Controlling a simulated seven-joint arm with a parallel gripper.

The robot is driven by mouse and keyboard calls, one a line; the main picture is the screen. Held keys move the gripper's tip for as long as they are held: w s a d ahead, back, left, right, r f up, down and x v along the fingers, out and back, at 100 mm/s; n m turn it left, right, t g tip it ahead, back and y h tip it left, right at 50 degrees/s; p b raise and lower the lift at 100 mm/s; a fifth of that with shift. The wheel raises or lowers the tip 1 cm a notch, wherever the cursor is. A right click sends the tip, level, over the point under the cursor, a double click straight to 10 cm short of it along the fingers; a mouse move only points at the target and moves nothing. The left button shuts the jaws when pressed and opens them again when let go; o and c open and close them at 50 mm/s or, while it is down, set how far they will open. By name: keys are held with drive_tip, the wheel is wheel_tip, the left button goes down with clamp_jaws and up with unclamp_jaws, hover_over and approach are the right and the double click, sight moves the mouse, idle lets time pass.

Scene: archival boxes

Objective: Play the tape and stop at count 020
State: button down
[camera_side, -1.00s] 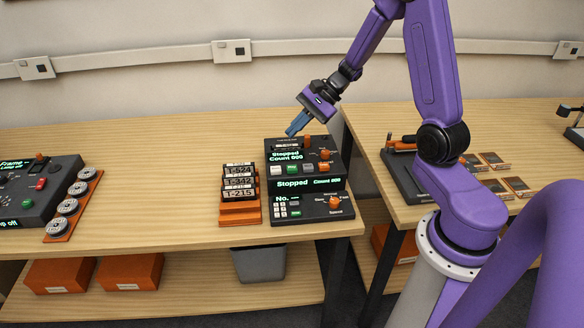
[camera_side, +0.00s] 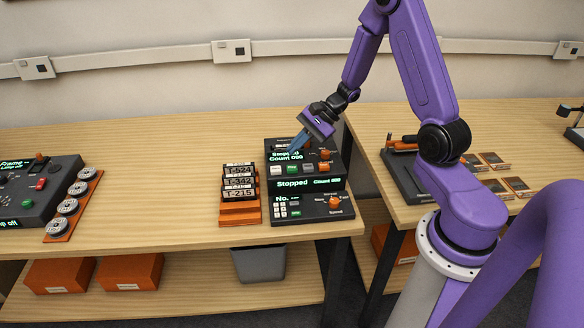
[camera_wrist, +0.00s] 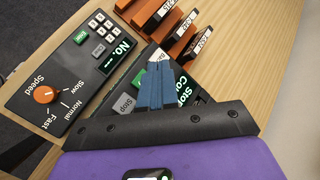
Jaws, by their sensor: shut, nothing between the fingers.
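The dark tape deck (camera_side: 341,165) stands near the right end of the left table. Its front display (camera_side: 308,182) reads "Stopped" and a count that looks like 000. A row of buttons crosses its top, with a green button (camera_side: 292,169) among them. In the wrist view the green button (camera_wrist: 138,77) and a grey Stop button (camera_wrist: 124,104) show left of my fingers. My gripper (camera_side: 294,150) is shut and empty, its blue fingers over the upper display and partly covering it. In the wrist view the fingertips (camera_wrist: 157,66) are beside the green button; contact cannot be told.
A keypad panel with an orange Speed knob (camera_side: 335,202) sits in front of the deck. Labelled tapes (camera_side: 239,193) stand in an orange rack (camera_side: 240,213) to the left. Another console (camera_side: 40,190) is at far left.

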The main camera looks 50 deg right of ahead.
sight(295, 167)
drive_tip(key=shift+f, duration=1.5)
drive_tip(key=shift+f, duration=0.15)
idle(0.9)
drive_tip(key=shift+f, duration=0.3)
drive_tip(key=shift+f, duration=0.45)
idle(0.8)
drive_tip(key=shift+r, duration=0.9)
drive_tip(key=shift+r, duration=2.5)
